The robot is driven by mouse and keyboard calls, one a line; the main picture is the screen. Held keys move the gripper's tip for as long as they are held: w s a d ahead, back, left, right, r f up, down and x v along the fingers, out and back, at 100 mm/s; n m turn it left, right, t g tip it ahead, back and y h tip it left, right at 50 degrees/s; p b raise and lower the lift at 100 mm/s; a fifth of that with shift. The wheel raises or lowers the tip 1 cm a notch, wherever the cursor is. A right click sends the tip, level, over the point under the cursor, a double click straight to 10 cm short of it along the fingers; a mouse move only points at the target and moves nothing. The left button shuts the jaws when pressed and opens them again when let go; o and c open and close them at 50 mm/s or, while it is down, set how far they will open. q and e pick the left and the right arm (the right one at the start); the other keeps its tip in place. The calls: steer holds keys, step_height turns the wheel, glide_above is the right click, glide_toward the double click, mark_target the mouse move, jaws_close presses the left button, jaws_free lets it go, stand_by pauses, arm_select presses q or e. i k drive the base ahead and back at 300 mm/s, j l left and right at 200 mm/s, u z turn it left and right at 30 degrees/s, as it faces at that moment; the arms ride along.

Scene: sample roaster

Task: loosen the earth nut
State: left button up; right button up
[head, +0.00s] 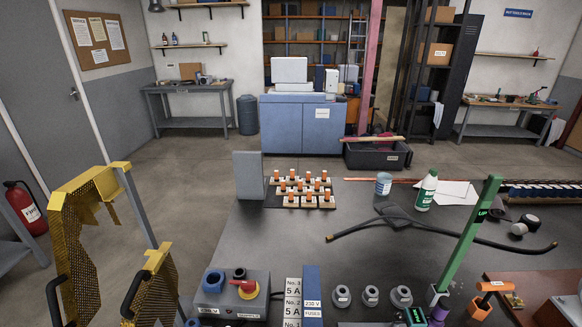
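I cannot make out the earth nut for certain. A green upright bar (467,236) stands tilted at the right of the dark bench, with a small dark display on it. A purple collar (436,296) sits around its lower end, and dark fittings crowd below it at the picture's bottom edge. An orange T-shaped part (485,298) stands just right of the collar. Neither of my grippers shows in the head view.
A grey switch box with a red handle (246,288), fuse boxes (312,293) and grey rings (370,295) line the front of the bench (290,232). A black cable (480,240) crosses it. Yellow mesh guards (80,240) stand at left.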

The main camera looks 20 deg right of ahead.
mark_target(515, 299)
steer(key=k+z, duration=0.1)
steer(key=z, duration=0.35)
steer(key=l+z, duration=0.1)
steer(key=z, duration=0.35)
steer(key=k+l+z, duration=0.1)
steer(key=z, duration=0.35)
steer(key=l+z, duration=0.1)
steer(key=z, duration=0.3)
steer(key=l+z, duration=0.15)
steer(key=z, duration=0.3)
steer(key=k, duration=0.05)
